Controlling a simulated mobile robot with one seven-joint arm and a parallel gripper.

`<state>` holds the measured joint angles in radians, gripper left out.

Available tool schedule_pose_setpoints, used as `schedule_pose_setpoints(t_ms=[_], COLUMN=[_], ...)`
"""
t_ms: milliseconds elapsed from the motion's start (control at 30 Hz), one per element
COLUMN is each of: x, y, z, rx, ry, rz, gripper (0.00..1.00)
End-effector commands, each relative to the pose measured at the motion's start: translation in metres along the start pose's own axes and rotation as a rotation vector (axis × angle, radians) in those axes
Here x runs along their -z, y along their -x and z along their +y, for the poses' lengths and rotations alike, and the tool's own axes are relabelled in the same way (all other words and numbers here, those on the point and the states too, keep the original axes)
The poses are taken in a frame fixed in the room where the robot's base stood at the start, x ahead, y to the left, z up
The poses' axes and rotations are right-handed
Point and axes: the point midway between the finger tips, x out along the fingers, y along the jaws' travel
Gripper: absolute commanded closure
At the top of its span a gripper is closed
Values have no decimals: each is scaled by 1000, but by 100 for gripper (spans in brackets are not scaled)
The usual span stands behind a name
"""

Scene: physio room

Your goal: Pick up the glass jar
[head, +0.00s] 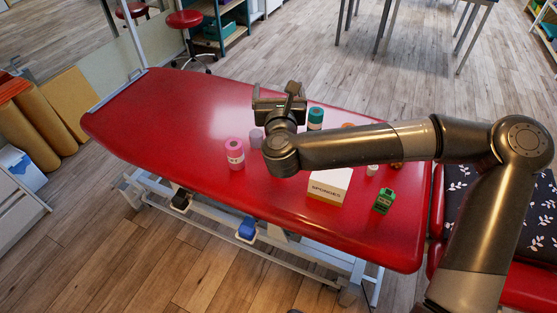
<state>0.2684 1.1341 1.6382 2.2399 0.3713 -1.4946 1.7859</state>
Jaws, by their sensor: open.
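I cannot clearly make out a glass jar. A small amber-brown item (397,164) shows at the lower edge of my forearm, mostly hidden, and I cannot tell whether it is a jar. My gripper (276,98) is open over the middle of the red treatment table (180,110), seen from behind. It is apart from the amber-brown item, to its left. My wrist and forearm hide part of the tabletop and things on it.
On the table are a pink bottle (235,153), a lavender container (256,138), a teal-capped container (315,118), a sponges box (329,186), a small white bottle (372,169) and a green bottle (383,202). An orange top (347,125) shows behind my arm. The table's left end is clear.

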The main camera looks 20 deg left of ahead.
Motion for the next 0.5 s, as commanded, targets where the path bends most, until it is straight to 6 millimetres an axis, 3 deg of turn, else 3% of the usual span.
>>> schedule_pose_setpoints(t_ms=[267,367,500], x=[100,150,232], y=[1,1,1], z=[2,2,3], rx=[-4,-5,-4], ry=[3,4,5], rz=[8,9,8], gripper=[15,15,15])
